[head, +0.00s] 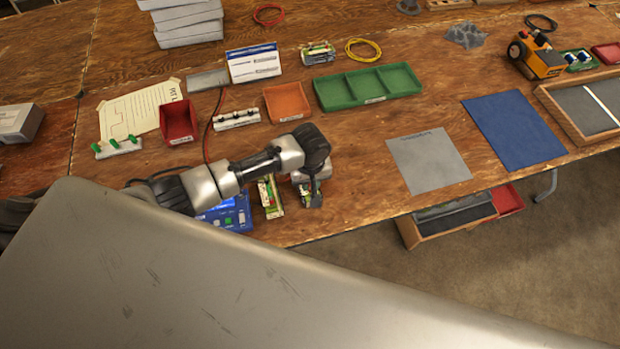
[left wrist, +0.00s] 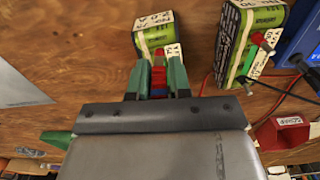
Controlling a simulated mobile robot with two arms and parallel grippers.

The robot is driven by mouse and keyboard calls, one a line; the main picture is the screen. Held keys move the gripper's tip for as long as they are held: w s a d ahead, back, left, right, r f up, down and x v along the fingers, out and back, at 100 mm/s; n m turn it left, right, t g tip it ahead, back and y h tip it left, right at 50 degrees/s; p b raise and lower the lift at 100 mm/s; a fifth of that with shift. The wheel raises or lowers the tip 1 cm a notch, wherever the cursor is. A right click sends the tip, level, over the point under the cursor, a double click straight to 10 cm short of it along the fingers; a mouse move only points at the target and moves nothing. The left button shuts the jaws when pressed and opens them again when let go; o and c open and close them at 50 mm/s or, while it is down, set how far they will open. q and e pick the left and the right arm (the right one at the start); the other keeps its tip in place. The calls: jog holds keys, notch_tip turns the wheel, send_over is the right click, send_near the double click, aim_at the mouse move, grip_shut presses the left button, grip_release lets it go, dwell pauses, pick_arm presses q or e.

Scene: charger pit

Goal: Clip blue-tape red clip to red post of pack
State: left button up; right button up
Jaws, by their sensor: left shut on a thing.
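My left gripper (head: 316,198) reaches over the packs near the table's front edge. In the left wrist view its green fingers (left wrist: 158,75) are shut on the red clip (left wrist: 158,78), with blue tape showing at its base. A green and white pack (left wrist: 153,32) lies just beyond the fingertips. A small red tip shows against that pack's edge; I cannot tell whether it is the post or the clip's jaw, or whether they touch. A second pack (left wrist: 247,42) stands to the right with a red post and a pale post. My right gripper is not in view.
The blue charger (head: 232,214) sits left of the packs, with red and black leads near it in the left wrist view. A red bin (head: 178,121), an orange tray (head: 287,102) and a green divided tray (head: 367,87) stand behind.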

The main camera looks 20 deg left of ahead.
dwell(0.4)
pick_arm(q)
jog(key=o, duration=0.8)
jog(key=shift+o, duration=0.5)
jog(key=shift+o, duration=0.5)
notch_tip(320, 180, up, 8)
jog(key=p, duration=0.9)
jog(key=shift+f, duration=0.2)
